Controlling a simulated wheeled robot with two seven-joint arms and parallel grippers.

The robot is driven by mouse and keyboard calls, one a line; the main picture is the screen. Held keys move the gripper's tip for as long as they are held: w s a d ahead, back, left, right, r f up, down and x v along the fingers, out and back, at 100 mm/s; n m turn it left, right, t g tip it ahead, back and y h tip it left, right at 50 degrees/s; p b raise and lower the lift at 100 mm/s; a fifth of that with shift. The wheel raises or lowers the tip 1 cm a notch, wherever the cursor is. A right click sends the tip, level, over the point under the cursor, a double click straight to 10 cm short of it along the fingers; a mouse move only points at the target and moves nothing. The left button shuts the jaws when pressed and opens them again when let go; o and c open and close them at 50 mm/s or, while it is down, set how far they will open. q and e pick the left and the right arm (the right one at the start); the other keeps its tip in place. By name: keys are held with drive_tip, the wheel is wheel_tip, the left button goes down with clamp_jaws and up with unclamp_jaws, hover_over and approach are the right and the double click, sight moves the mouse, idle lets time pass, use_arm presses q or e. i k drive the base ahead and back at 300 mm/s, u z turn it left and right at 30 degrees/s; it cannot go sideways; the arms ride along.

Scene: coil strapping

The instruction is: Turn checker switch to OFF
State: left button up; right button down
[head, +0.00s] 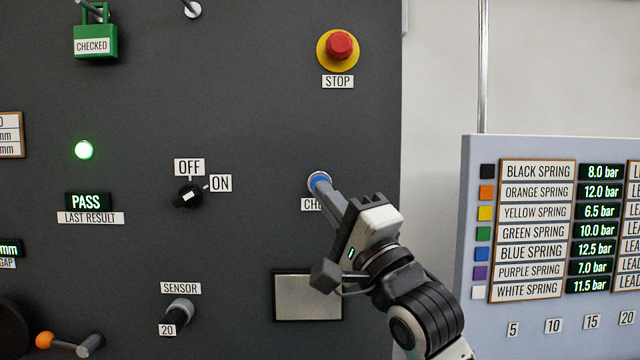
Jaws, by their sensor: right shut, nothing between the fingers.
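The checker switch (188,195) is a black rotary knob on the dark panel, left of centre. Its white mark slants up to the right, toward the ON label (220,183). The OFF label (189,167) sits just above the knob. My right gripper (322,187) is shut and empty, with its tip at a blue round button (319,180) to the right of the knob. The gripper hides part of that button and most of its label, which begins "CHE". I cannot tell whether the tip presses the button. My left gripper is not in view.
A red STOP button (339,46) is above my gripper. A SENSOR knob (180,310) and an orange-tipped lever (46,340) are below the switch. A green light (83,150) glows above a PASS display (88,201). The panel between switch and gripper is clear.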

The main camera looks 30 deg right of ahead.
sight(190, 196)
drive_tip(key=u, duration=0.1)
drive_tip(key=k, duration=1)
drive_tip(key=z, duration=0.1)
